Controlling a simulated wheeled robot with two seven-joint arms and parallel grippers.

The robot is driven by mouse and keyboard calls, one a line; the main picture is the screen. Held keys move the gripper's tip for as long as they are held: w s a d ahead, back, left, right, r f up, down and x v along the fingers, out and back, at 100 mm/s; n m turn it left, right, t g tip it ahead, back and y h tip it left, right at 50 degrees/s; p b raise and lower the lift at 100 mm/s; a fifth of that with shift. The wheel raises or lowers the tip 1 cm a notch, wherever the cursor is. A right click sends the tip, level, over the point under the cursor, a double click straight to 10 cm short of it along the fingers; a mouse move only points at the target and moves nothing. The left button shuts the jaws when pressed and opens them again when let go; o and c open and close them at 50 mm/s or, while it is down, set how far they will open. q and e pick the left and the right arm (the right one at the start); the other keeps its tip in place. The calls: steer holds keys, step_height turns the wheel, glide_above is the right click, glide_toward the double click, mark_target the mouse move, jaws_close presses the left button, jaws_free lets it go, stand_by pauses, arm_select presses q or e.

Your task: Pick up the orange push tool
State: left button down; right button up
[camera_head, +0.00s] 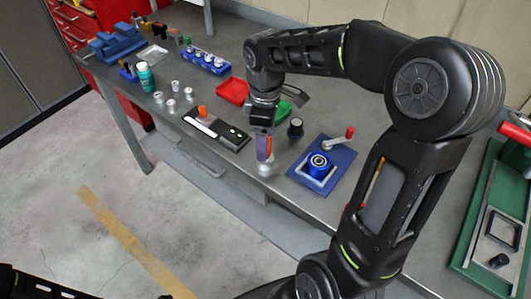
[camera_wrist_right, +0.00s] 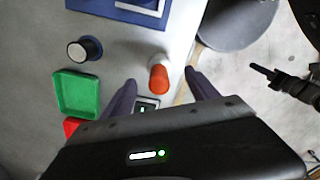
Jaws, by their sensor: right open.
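The orange push tool (camera_wrist_right: 159,78) has an orange end and a pale metal collar. In the wrist view it lies between the two fingers of my right gripper (camera_wrist_right: 160,95), which is open, with gaps beside the tool. In the head view my right gripper (camera_head: 264,147) is at the front edge of the bench, and its fingers partly hide the tool; a silvery base (camera_head: 265,169) shows below them. My left arm (camera_head: 40,285) shows at the bottom left of the head view; its finger state is unclear.
A dark tray (camera_head: 216,131) with an orange piece lies left of the tool. A black knob (camera_head: 295,127) and a blue plate (camera_head: 330,178) with a handle are to the right. Red (camera_head: 232,92) and green (camera_wrist_right: 76,93) trays are behind. Several silvery cylinders stand further left.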

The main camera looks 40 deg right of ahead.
steer(key=shift+f, duration=0.1)
step_height(320, 180, down, 5)
steer(key=shift+p, duration=0.65)
steer(key=shift+c, duration=0.6)
steer(key=c, duration=1.4)
